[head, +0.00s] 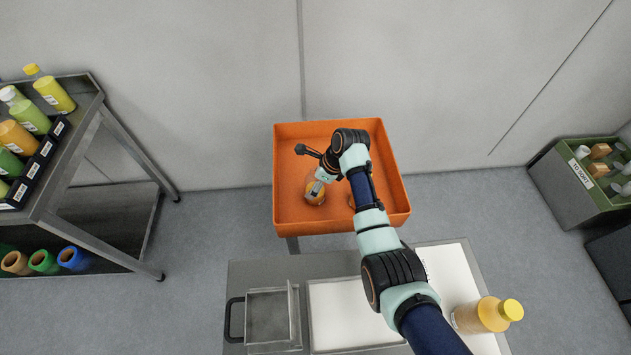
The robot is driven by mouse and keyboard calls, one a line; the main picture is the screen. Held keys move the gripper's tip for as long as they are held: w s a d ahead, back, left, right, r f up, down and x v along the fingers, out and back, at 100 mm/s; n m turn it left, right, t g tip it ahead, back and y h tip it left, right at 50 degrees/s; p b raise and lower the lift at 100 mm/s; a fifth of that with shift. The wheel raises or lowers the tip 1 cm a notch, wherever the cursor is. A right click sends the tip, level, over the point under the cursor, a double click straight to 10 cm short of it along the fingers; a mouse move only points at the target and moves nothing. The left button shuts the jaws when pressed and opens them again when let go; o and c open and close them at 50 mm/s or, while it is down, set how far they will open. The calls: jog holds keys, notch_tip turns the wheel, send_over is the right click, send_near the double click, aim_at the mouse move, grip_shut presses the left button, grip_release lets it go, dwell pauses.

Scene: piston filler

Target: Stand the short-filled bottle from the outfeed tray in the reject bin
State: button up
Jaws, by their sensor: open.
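The orange bin (390,205) stands beyond the work surface. A small bottle (315,194) with orange liquid low in it and a clear upper part is inside, towards the bin's left front. It looks upright. My gripper (322,176) reaches into the bin from above, with its open fingers at the upper part of this bottle. The gripper partly hides the bottle top, and I cannot tell whether the fingers touch it. A fuller orange bottle with a yellow cap (487,315) stands on a white tray (455,260) at the front right.
A metal box with a dark handle (268,318) and a white panel (345,310) occupy the front surface. A shelf cart (90,145) with several coloured bottles stands at left. A green bin (565,185) with mixed items stands at right. The bin's right side looks mostly free.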

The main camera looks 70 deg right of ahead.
jog(key=p+v, duration=0.4)
jog(key=v, duration=0.8)
jog(key=shift+p, duration=0.35)
